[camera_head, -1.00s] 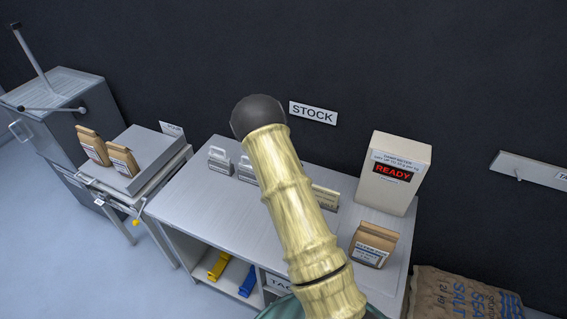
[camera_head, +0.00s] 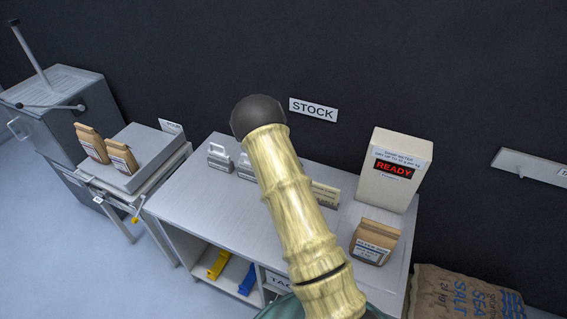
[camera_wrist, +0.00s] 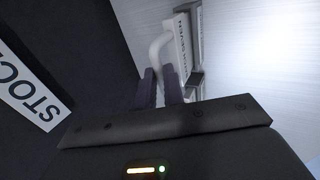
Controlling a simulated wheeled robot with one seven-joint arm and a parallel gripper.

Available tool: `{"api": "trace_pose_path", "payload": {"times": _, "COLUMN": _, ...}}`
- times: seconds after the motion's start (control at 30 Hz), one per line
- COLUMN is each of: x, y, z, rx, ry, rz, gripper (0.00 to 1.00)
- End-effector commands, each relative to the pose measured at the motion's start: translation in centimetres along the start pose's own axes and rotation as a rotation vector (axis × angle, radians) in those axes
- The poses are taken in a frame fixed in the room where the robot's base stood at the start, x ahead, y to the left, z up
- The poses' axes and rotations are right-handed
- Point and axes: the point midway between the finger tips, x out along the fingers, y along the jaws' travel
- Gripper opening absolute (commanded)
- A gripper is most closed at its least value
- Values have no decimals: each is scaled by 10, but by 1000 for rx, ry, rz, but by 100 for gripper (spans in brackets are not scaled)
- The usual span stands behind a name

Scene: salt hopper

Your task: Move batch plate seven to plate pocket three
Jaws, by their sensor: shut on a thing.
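My gripper (camera_wrist: 159,88) shows in the wrist view with its fingers shut on the pale curved handle (camera_wrist: 160,45) of a plate. A printed label (camera_wrist: 183,42) runs along the plate, but its text is too small and oblique for me to read a number. In the head view my own arm hides the gripper and the held plate. Grey batch plates with pale handles stand on the stock table: one (camera_head: 219,158) is clear and another (camera_head: 245,167) is partly covered by my arm. I cannot tell which is plate seven, or make out plate pocket three.
The stock table (camera_head: 185,205) has bare top at its front left. A damp meter (camera_head: 394,168) reading READY and a brown bag (camera_head: 374,241) stand at its right. A cream labelled block (camera_head: 326,194) shows beside my arm. Two more bags (camera_head: 91,144) sit on the left bench.

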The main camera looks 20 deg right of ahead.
Motion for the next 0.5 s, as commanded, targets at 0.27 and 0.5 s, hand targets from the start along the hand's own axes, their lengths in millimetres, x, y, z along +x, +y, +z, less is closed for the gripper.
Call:
{"api": "trace_pose_path", "payload": {"times": 0.27, "x": 4, "y": -2, "z": 0, "rx": 0, "ry": 0, "rz": 1, "gripper": 0}}
{"api": "trace_pose_path", "payload": {"times": 0.5, "x": 8, "y": -4, "z": 0, "rx": 0, "ry": 1, "rz": 1, "gripper": 0}}
